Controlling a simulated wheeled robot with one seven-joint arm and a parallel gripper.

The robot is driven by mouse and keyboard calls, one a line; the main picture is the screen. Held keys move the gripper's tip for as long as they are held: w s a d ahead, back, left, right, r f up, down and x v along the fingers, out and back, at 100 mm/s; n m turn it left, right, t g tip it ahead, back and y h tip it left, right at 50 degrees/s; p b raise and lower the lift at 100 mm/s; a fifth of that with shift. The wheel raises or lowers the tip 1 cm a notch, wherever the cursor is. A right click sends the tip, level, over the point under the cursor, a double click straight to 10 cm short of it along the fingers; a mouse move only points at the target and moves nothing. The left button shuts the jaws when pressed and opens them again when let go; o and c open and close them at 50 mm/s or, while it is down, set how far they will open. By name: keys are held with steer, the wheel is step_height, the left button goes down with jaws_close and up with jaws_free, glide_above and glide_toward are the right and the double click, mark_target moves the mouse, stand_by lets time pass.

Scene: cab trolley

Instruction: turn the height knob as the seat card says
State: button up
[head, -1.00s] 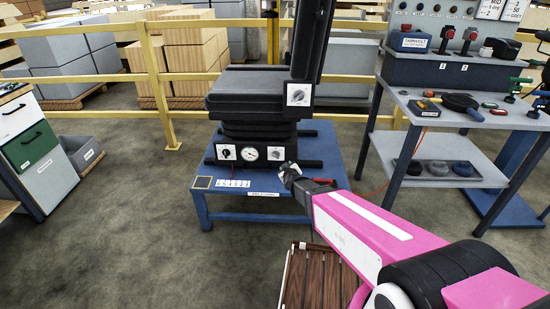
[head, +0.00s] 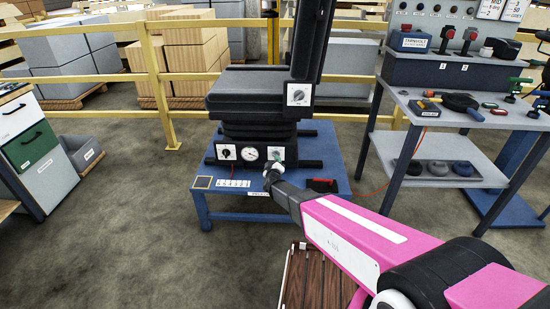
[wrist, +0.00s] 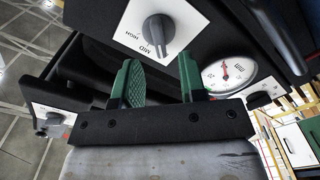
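The black seat (head: 250,95) stands on a blue platform (head: 225,205). Its base has a left knob plate (head: 226,152), a round gauge (head: 249,154) and a right knob plate (head: 278,149). My gripper (head: 272,168) is just in front of the right plate, partly covering it. In the wrist view a grey knob (wrist: 158,28) sits on a white plate marked HIGH and MID. My open gripper (wrist: 158,80) has its green fingers apart, empty, short of this knob. The knob's ridge seems to lie towards MID.
Another knob plate (head: 298,94) is on the seat's side. A red-and-black object (head: 322,185) lies on the platform's right. A workbench (head: 465,112) with tools stands right, a cabinet (head: 40,165) left, a yellow railing (head: 350,117) behind. The floor at front left is clear.

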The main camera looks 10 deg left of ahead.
steer(key=w, duration=0.4)
steer(key=shift+w+a, duration=0.3)
steer(key=shift+w, duration=0.1)
jaws_close()
